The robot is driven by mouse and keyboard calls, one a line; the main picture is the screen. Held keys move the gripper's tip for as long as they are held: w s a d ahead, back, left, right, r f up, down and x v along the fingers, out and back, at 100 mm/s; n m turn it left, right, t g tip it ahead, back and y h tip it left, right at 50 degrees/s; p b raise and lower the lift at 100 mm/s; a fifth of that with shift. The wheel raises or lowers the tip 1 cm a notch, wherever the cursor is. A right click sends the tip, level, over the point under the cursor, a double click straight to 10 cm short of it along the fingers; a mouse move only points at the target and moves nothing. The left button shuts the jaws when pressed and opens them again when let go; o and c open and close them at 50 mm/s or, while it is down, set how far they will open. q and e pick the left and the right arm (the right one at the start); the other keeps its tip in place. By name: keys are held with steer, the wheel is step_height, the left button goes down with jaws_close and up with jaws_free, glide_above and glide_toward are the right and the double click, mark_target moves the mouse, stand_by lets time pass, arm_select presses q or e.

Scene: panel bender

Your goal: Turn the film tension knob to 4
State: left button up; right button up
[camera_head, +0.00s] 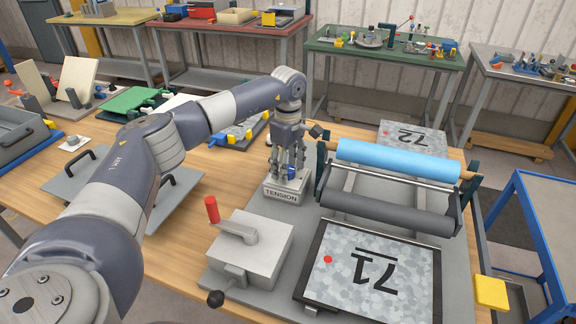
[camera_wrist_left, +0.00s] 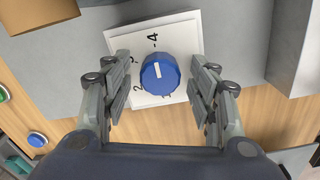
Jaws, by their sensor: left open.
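The film tension knob is a blue round knob (camera_wrist_left: 161,74) with a white pointer line, on a white dial plate (camera_wrist_left: 124,43). In the left wrist view the pointer aims roughly up, near the mark 4; a 2 shows at the lower left and other marks are partly hidden. In the head view the knob (camera_head: 292,174) is mostly hidden behind my fingers, above the box labelled TENSION (camera_head: 283,196). My left gripper (camera_wrist_left: 163,92) is open, with one finger on each side of the knob and gaps showing. It points down in the head view (camera_head: 288,168). My right gripper is not in view.
A blue film roll (camera_head: 390,160) and a grey roller (camera_head: 385,212) stand right of the TENSION box. A grey box with a red-handled crank (camera_head: 250,250) is in front.

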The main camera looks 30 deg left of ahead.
arm_select(q)
step_height(320, 180, up, 12)
stand_by(0.5)
stand_by(0.3)
